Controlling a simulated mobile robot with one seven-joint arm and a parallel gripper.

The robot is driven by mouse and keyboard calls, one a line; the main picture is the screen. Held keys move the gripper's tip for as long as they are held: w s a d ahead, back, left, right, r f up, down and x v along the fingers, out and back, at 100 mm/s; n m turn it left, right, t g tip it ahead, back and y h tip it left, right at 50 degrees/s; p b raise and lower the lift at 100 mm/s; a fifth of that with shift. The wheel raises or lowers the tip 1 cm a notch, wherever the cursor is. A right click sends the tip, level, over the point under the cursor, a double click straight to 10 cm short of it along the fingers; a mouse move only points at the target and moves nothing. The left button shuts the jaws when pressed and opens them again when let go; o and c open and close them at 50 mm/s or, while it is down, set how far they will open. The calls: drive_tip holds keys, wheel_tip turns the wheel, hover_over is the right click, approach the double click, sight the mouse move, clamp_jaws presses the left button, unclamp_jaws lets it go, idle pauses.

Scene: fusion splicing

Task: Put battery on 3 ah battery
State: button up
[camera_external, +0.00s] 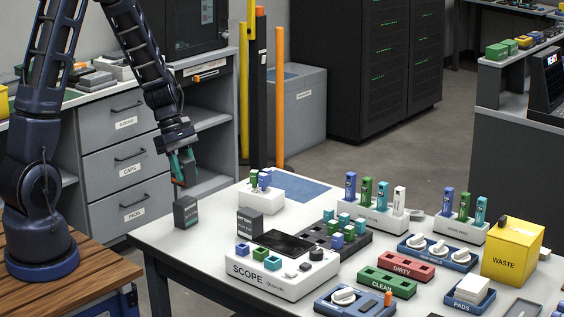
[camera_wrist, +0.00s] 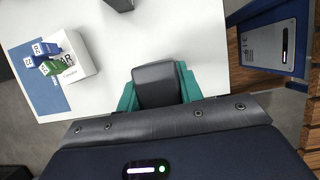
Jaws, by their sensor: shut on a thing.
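My gripper (camera_external: 179,172) hangs above the left corner of the white table, with teal fingers pointing down. In the wrist view, the gripper (camera_wrist: 158,97) is shut on a dark grey battery (camera_wrist: 157,82), one finger on each side. A dark battery block (camera_external: 186,213) stands upright at the table's left edge, below the gripper and apart from it. A second dark block (camera_external: 250,223) with small lettering stands farther right, behind the scope. A dark block (camera_wrist: 120,4) also shows at the wrist view's top edge. Labels are too small to tell which is 3 Ah.
A white holder (camera_external: 262,201) with coloured pieces stands right of the gripper, near a blue mat (camera_external: 292,186). The scope (camera_external: 281,272), trays, tool racks and yellow waste bin (camera_external: 513,252) fill the right side. Grey drawers (camera_external: 122,160) stand behind the arm.

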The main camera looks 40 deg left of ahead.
drive_tip(key=shift+f, duration=2.05)
drive_tip(key=shift+f, duration=0.2)
drive_tip(key=o, duration=1.2)
drive_tip(key=shift+c, duration=0.2)
drive_tip(key=shift+r, duration=0.1)
drive_tip(key=v, duration=1.1)
wheel_tip(320, 180, up, 14)
drive_tip(key=m+t+y, duration=0.2)
drive_tip(key=m, duration=0.7)
hover_over(185, 184)
drive_tip(key=s+a, duration=0.5)
drive_tip(key=s, duration=0.3)
drive_tip(key=s+r+m+t+y, duration=0.1)
drive_tip(key=s+r+m, duration=0.3)
drive_tip(key=s, duration=0.2)
drive_tip(key=s+r+m+t+y, duration=0.1)
drive_tip(key=s+r+m, duration=0.2)
drive_tip(key=s+m, duration=0.2)
drive_tip(key=shift+s+a+r+t, duration=0.3)
drive_tip(key=shift+s+a+r, duration=0.1)
drive_tip(key=shift+s, duration=0.65)
